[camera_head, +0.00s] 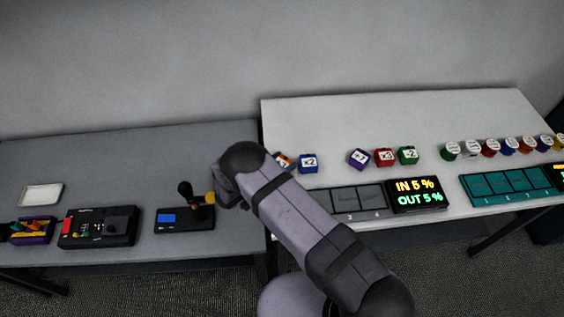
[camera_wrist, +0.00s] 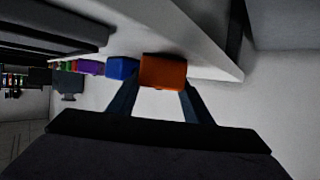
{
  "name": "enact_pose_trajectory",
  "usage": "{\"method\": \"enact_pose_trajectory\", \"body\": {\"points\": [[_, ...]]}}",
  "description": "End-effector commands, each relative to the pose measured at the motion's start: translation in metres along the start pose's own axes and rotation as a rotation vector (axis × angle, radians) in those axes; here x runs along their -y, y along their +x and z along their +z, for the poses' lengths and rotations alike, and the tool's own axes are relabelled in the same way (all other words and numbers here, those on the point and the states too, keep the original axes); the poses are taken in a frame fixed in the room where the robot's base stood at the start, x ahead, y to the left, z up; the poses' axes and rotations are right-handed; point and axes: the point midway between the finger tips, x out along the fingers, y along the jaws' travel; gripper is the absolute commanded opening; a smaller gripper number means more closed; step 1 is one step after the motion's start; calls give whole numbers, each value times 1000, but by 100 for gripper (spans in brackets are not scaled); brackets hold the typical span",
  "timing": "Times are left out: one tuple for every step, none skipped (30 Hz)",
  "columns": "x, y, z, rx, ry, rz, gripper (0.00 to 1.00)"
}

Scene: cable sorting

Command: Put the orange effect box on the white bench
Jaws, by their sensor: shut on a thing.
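The orange effect box (camera_wrist: 163,71) is between the two fingers of my gripper (camera_wrist: 160,92) in the wrist view, and the gripper is shut on it. In the head view the orange box (camera_head: 284,160) shows only in part, behind my arm, at the left end of the white bench (camera_head: 300,122). A blue x2 box (camera_head: 308,163) is close to its right. I cannot tell whether the orange box touches the bench top. My fingers are hidden behind my arm in the head view.
Purple (camera_head: 359,158), red (camera_head: 385,157) and green (camera_head: 408,155) boxes continue the row. A display (camera_head: 417,195) and a grey slotted panel (camera_head: 350,203) stand in front. A grey bench (camera_head: 120,160) at left holds a joystick unit (camera_head: 185,218). The white bench's back is clear.

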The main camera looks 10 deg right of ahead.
Motion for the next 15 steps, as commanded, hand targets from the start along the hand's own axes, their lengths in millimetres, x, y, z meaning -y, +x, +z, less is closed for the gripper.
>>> {"method": "enact_pose_trajectory", "body": {"points": [[0,1,2,-1,0,0,19],[0,1,1,0,0,0,52],[0,0,1,0,0,0,53],[0,0,1,0,0,0,53],[0,0,1,0,0,0,53],[0,0,1,0,0,0,53],[0,0,1,0,0,0,53],[0,0,1,0,0,0,53],[0,0,1,0,0,0,53],[0,0,1,0,0,0,53],[0,0,1,0,0,0,53],[0,0,0,0,0,0,53],[0,0,0,0,0,0,53],[0,0,-1,0,0,0,53],[0,-1,-3,0,0,0,53]]}}
